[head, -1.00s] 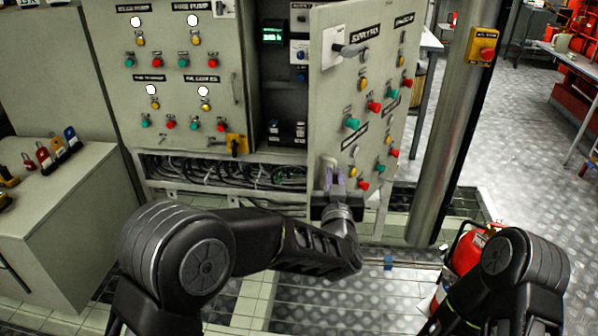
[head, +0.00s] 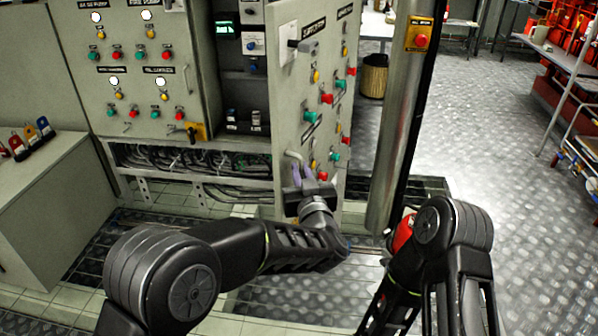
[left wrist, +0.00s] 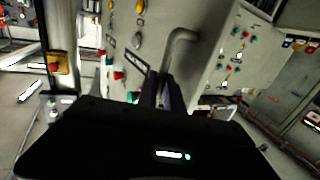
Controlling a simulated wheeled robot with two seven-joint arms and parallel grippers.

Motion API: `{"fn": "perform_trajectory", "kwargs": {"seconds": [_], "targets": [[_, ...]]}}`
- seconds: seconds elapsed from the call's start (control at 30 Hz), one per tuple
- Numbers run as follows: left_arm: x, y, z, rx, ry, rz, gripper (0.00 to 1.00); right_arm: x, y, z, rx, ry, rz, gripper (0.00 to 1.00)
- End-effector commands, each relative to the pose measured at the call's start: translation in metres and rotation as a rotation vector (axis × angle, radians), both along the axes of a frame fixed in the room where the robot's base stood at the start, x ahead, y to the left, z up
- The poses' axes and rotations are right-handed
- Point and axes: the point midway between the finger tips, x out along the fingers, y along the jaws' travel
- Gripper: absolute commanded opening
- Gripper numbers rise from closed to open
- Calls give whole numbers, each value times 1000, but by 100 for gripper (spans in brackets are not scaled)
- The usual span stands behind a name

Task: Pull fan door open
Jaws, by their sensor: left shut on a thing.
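The fan door (head: 287,115) is a grey-green panel with red, green and yellow buttons. It stands swung out from the cabinet, and the cabinet's inside shows to its left. My left gripper (head: 304,178) is at the door's lower part, shut on the door handle (head: 294,160), a pale bent bar. In the left wrist view the handle (left wrist: 182,38) curves down to the fingers (left wrist: 168,92). The fingers partly hide its lower end. My right arm is at the lower right of the head view; its gripper is out of the picture.
A steel post (head: 407,120) with a yellow and red stop button (head: 420,36) stands right of the door. A red extinguisher (head: 403,233) is partly hidden behind my right arm. A grey bench (head: 45,190) stands left. Open floor (head: 480,130) lies to the right.

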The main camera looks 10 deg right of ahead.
Motion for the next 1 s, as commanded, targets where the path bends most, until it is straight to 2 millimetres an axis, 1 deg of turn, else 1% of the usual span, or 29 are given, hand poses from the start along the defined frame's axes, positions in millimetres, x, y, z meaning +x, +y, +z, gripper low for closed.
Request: {"fn": "perform_trajectory", "kwargs": {"seconds": [0.03, 0.07, 0.1, 0.3, 0.33, 0.57, 0.67, 0.77, 1.0], "targets": [[1, -2, 5, -1, -9, -6, 0, 0, 0, 0, 0, 0, 0, 36], [1, -2, 5, -1, -9, -6, 0, 0, 0, 0, 0, 0, 0, 36], [1, -2, 5, -1, -9, -6, 14, 0, 0, 0, 0, 0, 0, 36], [1, -1, 3, -1, -6, -3, 30, 0, 0, 0, 0, 0, 0, 36], [1, -1, 3, -1, -5, -3, 32, 0, 0, 0, 0, 0, 0, 36], [0, 0, 2, 0, -3, -1, 32, 0, 0, 0, 0, 0, 0, 36], [-4, -1, 2, -1, -2, -2, 32, 0, 0, 0, 0, 0, -1, 36], [-15, -1, 2, -1, -2, -3, 32, 0, 0, 1, 0, 0, 0, 36], [-54, -2, 2, 0, -3, -5, 32, 0, 0, 2, 0, 0, 0, 36]]}}
